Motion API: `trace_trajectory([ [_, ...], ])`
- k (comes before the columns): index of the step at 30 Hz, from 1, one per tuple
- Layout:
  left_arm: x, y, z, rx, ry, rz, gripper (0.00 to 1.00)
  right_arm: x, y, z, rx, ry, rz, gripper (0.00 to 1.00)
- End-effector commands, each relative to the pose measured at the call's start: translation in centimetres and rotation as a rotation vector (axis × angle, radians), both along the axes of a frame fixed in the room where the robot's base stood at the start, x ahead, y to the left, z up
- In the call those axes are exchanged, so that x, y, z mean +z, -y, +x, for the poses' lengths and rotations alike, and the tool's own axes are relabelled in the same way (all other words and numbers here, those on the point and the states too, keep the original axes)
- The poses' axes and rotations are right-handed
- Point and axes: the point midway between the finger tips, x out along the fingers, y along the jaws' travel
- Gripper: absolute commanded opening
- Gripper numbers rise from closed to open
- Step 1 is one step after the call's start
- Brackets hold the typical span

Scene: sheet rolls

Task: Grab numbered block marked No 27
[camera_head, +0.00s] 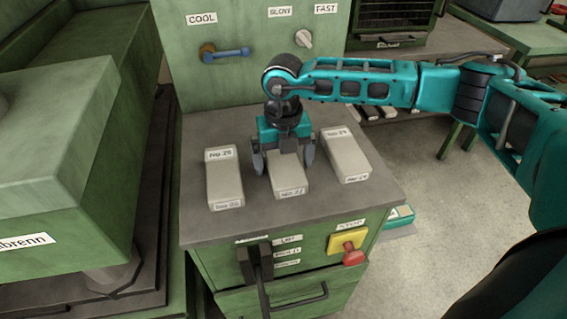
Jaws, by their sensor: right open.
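The block marked No 27 (289,185) is a pale grey block lying on the grey top of the green cabinet (230,227), between two like blocks. Its front label reads roughly "No.27"; its far end is hidden by my gripper. My right gripper (284,166) points down over this block, with its dark fingers apart, one on each side of it. I cannot tell whether the fingers touch the block. My left gripper is not in view.
A block marked No 26 or similar (224,180) lies to the left and another, perhaps No 29 (345,157), to the right. Behind stands a green panel with a blue handle (226,54) and a knob (304,38). A black lever (259,268) and red-yellow switch (348,246) are on the cabinet front.

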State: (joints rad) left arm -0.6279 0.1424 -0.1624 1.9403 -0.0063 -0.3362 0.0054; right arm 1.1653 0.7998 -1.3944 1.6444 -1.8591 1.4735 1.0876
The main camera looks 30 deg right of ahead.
Motion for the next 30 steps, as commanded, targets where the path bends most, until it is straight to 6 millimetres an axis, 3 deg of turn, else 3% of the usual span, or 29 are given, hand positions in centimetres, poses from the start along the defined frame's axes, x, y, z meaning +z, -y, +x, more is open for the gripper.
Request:
trace_trajectory([
  [7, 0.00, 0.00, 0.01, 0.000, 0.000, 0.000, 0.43, -0.13, 0.00, -0.01, 0.000, 0.000, 0.000, 0.98],
  [27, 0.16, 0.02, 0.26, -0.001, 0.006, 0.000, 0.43, -0.07, 0.01, 0.00, 0.000, 0.000, 0.000, 0.34],
  [30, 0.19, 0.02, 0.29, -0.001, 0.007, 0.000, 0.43, 0.04, -0.01, 0.05, 0.000, 0.002, 0.001, 0.29],
])
